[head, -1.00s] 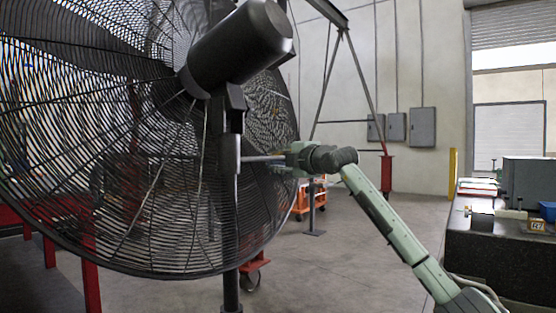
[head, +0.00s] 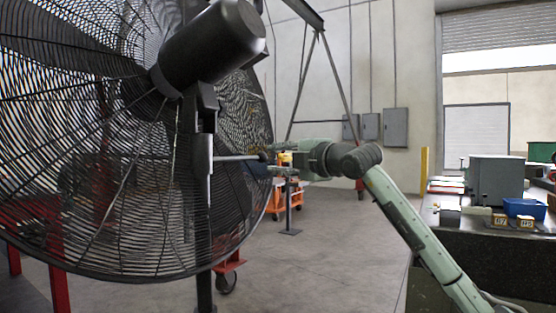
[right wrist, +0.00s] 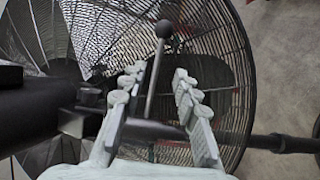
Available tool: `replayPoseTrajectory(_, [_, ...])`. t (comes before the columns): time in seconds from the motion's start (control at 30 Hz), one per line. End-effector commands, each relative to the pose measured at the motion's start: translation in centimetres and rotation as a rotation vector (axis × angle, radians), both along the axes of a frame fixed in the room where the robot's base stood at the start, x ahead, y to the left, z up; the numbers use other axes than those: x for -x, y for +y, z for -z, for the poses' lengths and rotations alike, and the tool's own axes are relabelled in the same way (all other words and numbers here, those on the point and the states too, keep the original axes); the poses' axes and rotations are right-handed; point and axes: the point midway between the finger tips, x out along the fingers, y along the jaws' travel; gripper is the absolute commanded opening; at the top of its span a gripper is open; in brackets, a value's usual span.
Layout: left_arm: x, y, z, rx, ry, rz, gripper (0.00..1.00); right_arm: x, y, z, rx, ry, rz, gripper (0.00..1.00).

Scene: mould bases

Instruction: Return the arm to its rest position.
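My right gripper (head: 279,159) is in the head view, at the end of my pale green arm, facing left towards the large black fan (head: 130,215). In the right wrist view its two fingers (right wrist: 158,72) are apart, with nothing gripped. A thin grey lever (head: 237,158) with a dark ball knob sticks out from the fan's stand towards the gripper. In the right wrist view the lever (right wrist: 154,85) shows between the fingers, its knob (right wrist: 164,29) above the fingertips; contact cannot be told. My left gripper is not in view.
The fan cage fills the left. On the right, a dark bench (head: 490,245) carries a grey-green box (head: 495,180), a blue bin (head: 524,208) and small numbered blocks (head: 512,222). An orange cart (head: 285,196) stands behind. The floor between fan and bench looks clear.

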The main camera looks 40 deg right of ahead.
Motion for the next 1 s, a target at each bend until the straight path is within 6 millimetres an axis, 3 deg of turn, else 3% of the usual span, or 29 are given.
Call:
replayPoseTrajectory(0.57, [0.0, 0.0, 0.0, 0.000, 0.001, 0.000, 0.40, 0.0, 0.3, 0.2, -0.001, 0.000, -0.012, 0.31])
replayPoseTrajectory(0.67, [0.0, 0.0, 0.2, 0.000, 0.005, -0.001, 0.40, -0.6, 2.5, 1.4, -0.007, -0.005, -0.083, 0.31])
replayPoseTrajectory(0.77, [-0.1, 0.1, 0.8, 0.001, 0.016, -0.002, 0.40, -1.3, 7.1, 3.8, -0.037, -0.034, -0.239, 0.31])
replayPoseTrajectory(0.8, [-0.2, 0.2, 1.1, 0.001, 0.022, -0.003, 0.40, -1.3, 9.6, 5.0, -0.070, -0.060, -0.324, 0.31])
replayPoseTrajectory(0.9, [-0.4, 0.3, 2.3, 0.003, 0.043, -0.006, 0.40, -0.3, 15.2, 7.8, -0.244, -0.191, -0.505, 0.31])
replayPoseTrajectory(1.0, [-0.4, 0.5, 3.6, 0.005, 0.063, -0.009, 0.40, 0.8, 15.8, 10.3, -0.493, -0.332, -0.501, 0.31])
